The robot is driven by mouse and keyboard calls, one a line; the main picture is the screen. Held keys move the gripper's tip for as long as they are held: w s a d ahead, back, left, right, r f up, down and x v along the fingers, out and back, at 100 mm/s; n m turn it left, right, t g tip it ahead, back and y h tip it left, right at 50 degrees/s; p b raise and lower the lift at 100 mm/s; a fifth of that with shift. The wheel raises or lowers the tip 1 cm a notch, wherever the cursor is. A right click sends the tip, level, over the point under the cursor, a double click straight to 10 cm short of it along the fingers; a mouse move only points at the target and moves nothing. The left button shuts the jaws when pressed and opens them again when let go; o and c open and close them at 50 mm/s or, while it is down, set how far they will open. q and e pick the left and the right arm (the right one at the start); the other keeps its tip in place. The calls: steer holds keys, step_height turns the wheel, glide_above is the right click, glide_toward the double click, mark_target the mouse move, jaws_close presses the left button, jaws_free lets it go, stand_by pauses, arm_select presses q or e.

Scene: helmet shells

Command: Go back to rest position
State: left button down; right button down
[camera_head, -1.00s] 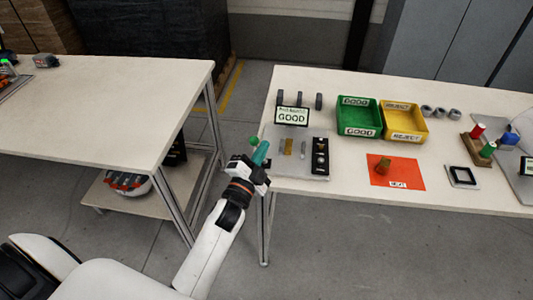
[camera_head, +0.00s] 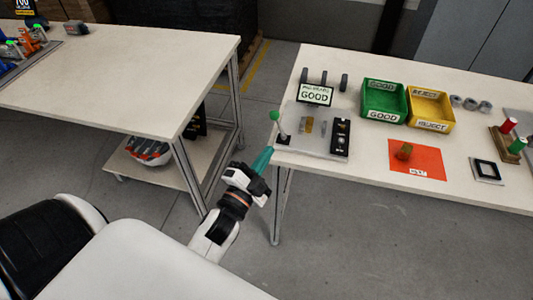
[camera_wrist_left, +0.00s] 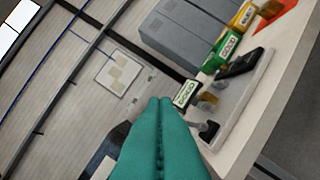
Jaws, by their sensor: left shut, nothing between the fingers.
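My left gripper (camera_head: 262,160) has teal fingers and sits in front of the left end of the right table, apart from the things on it. In the left wrist view its two teal fingers (camera_wrist_left: 160,135) are pressed together with nothing between them. A grey test fixture (camera_head: 300,141) with a green-knobbed lever and a display (camera_head: 314,95) reading GOOD stands just beyond the gripper. My right gripper is not in view.
The right table (camera_head: 360,172) holds a green GOOD bin (camera_head: 383,114), a yellow REJECT bin (camera_head: 432,124) and an orange mat (camera_head: 432,169) with a brownish part (camera_head: 404,152). The left table (camera_head: 120,105) has a helmet (camera_head: 147,150) on its lower shelf. Open floor lies between the tables.

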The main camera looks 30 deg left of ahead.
arm_select(q)
steer(key=s+d+f+n+g, duration=0.1)
steer(key=s+f+n+g, duration=0.15)
steer(key=f, duration=0.95)
steer(key=s+d+f+n+g, duration=0.1)
steer(key=s+f+g, duration=0.3)
steer(key=f, duration=0.8)
steer(key=s+d+f+n+g, duration=0.2)
steer(key=s+f+g, duration=0.15)
steer(key=f, duration=0.85)
steer(key=s+a+f+n+g, duration=0.1)
steer(key=s+f+g, duration=0.2)
steer(key=s+f, duration=0.2)
steer(key=s+a+f+n+g, duration=0.1)
steer(key=s+f+g, duration=0.2)
steer(key=s, duration=0.9)
steer(key=s+a+f+n+g, duration=0.1)
steer(key=s+f+g, duration=0.2)
steer(key=s+f, duration=0.6)
steer(key=shift+a+f, duration=0.2)
steer(key=shift+a, duration=0.2)
